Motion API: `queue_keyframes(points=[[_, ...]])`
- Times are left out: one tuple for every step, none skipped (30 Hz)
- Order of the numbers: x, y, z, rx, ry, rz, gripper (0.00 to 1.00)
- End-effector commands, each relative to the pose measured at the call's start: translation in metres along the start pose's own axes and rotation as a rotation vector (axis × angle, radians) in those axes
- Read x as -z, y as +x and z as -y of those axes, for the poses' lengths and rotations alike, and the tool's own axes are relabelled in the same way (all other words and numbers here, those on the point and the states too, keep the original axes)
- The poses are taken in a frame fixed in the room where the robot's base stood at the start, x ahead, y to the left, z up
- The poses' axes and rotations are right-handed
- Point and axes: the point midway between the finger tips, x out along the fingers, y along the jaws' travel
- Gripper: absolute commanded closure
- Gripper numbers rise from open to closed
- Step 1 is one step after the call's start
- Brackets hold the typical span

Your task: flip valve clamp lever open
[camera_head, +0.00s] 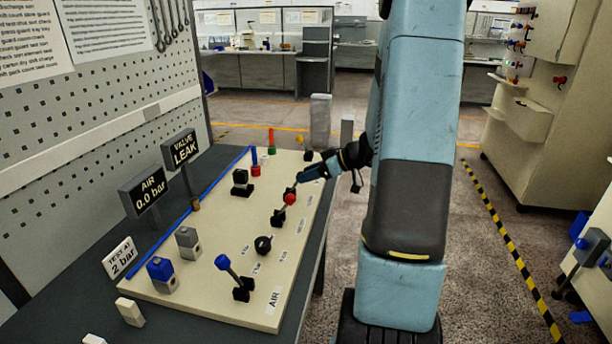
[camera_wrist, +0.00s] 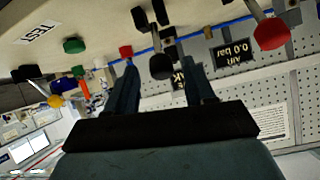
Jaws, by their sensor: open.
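My gripper (camera_head: 303,177) reaches in low over the right side of the cream board, and its fingers (camera_wrist: 162,68) are apart in the wrist view. A black upright part (camera_wrist: 161,66) with a rounded end shows in the gap between the fingertips; contact cannot be told. A lever with a red ball (camera_head: 289,198) is close by the gripper, and a red ball (camera_wrist: 271,34) on a grey rod shows at the upper right of the wrist view, outside the fingers. A black clamp-like block (camera_head: 241,181) stands further left. Which part is the valve clamp lever is not clear.
The board (camera_head: 215,308) also bears a blue-ball lever (camera_head: 222,262), a black knob (camera_head: 263,244) and grey blocks. Signs reading "VALVE LEAK" (camera_head: 180,150) and "AIR 0.0 bar" (camera_head: 149,190) stand along its left side. A pegboard wall (camera_head: 70,150) is behind them.

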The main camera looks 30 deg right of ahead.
Motion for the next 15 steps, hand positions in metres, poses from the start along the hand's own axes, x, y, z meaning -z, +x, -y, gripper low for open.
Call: queue_keyframes(points=[[0.0,-0.007,-0.001,-0.003,-0.001,0.0,0.46],[0.0,-0.011,-0.001,-0.002,-0.001,0.0,0.46],[0.0,-0.018,-0.001,-0.002,0.0,-0.001,0.46],[0.0,-0.023,0.0,-0.003,0.0,0.0,0.46],[0.0,-0.029,-0.001,-0.004,-0.001,0.0,0.46],[0.0,-0.037,-0.001,-0.004,-0.001,-0.001,0.46],[0.0,-0.043,-0.001,-0.004,-0.001,0.0,0.46],[0.0,-0.049,-0.001,-0.004,-0.001,0.0,0.46],[0.0,-0.057,-0.001,-0.003,-0.001,0.0,0.46],[0.0,-0.064,-0.001,-0.004,-0.001,0.0,0.46],[0.0,-0.07,-0.001,-0.005,-0.001,0.0,0.46],[0.0,-0.077,-0.001,-0.003,-0.001,0.0,0.46],[0.0,-0.083,-0.001,-0.003,-0.001,0.001,0.46],[0.0,-0.088,-0.001,-0.003,0.0,0.0,0.46],[0.0,-0.095,-0.001,-0.002,0.0,0.0,0.46]])
